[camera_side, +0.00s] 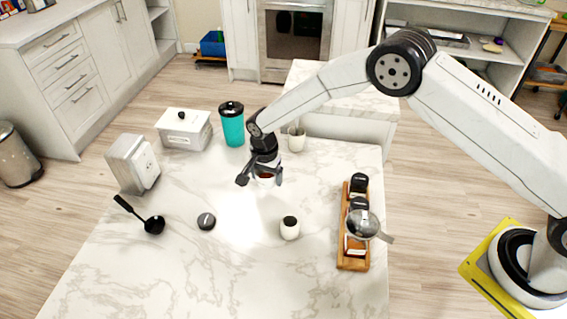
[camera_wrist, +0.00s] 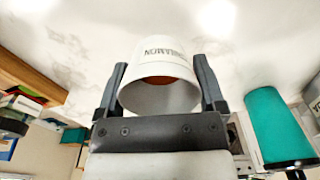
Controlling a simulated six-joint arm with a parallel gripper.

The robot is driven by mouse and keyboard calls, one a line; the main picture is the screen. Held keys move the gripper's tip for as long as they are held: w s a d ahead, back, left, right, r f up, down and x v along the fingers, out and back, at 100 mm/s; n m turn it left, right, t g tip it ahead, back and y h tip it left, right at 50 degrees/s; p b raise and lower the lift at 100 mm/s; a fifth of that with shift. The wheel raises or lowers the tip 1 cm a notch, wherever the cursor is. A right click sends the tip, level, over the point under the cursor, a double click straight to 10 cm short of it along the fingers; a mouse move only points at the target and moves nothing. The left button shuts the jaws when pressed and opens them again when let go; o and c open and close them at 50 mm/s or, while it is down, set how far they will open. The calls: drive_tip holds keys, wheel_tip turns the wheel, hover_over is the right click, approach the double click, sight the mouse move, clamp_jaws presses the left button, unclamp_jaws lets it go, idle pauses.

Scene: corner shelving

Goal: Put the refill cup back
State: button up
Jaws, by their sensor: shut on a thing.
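A white cup (camera_wrist: 165,62) with dark lettering that seems to read CINNAMON is between the fingers of my gripper (camera_side: 261,180). The wrist view looks into its mouth, where reddish-brown contents show. The fingers press on its two sides. In the side view the cup (camera_side: 264,181) is mostly behind the fingers, over the middle back of the marble counter (camera_side: 240,275). I cannot tell whether its base touches the counter.
A teal tumbler (camera_side: 232,128) and a white lidded box (camera_side: 184,130) stand at the back. A wooden rack (camera_side: 352,264) with black-lidded jars stands right. The front counter is clear.

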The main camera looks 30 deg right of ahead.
sight(266, 191)
drive_tip(key=shift+w+a+f, duration=0.1)
drive_tip(key=shift+w+f, duration=0.25)
drive_tip(key=shift+f, duration=1.5)
drive_tip(key=shift+f, duration=0.2)
drive_tip(key=o, duration=1)
drive_tip(key=shift+r, duration=0.1)
drive_tip(key=r, duration=1.2)
drive_tip(key=shift+s+a+r, duration=0.1)
drive_tip(key=shift+s+a, duration=0.1)
